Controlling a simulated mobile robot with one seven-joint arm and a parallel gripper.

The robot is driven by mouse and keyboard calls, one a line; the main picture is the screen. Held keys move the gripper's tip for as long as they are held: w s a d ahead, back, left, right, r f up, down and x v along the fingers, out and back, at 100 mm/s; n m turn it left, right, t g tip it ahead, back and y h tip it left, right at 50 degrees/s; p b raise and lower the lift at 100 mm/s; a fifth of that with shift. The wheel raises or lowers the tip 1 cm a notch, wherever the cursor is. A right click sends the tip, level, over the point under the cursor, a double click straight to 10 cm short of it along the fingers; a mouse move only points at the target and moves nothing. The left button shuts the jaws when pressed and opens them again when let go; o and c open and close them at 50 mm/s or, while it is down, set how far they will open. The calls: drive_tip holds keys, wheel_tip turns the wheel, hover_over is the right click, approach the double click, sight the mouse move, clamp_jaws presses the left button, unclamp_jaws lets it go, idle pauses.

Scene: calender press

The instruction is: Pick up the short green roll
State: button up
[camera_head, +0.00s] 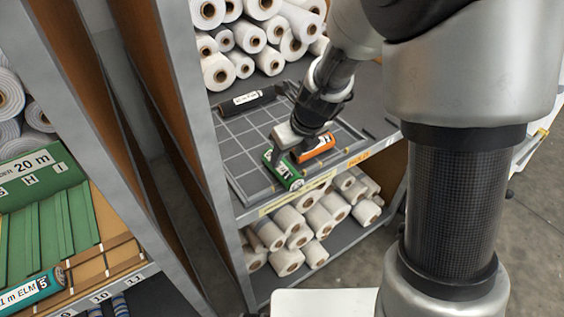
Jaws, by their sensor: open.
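The short green roll (291,180) has a white label and lies on the gridded mat (240,152) near the front edge of the middle shelf. My gripper (279,157) is just above and behind it, with its jaws open. The fingertips hide part of the roll's far end, and I cannot tell whether they touch it. An orange roll (318,150) with a white label lies close to its right, next to my gripper.
A black roll (247,99) lies at the back of the mat. White rolls (249,36) are stacked behind. Cream rolls (313,222) fill the shelf below. A grey upright (190,110) stands left of the mat. A teal roll (30,293) lies on the left rack.

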sight(283, 164)
drive_tip(key=b+x, duration=0.1)
drive_tip(key=x, duration=0.4)
drive_tip(key=shift+a+f+b, duration=0.15)
drive_tip(key=shift+f+b, duration=0.25)
drive_tip(key=shift+s+r, duration=0.1)
drive_tip(key=c, duration=0.9)
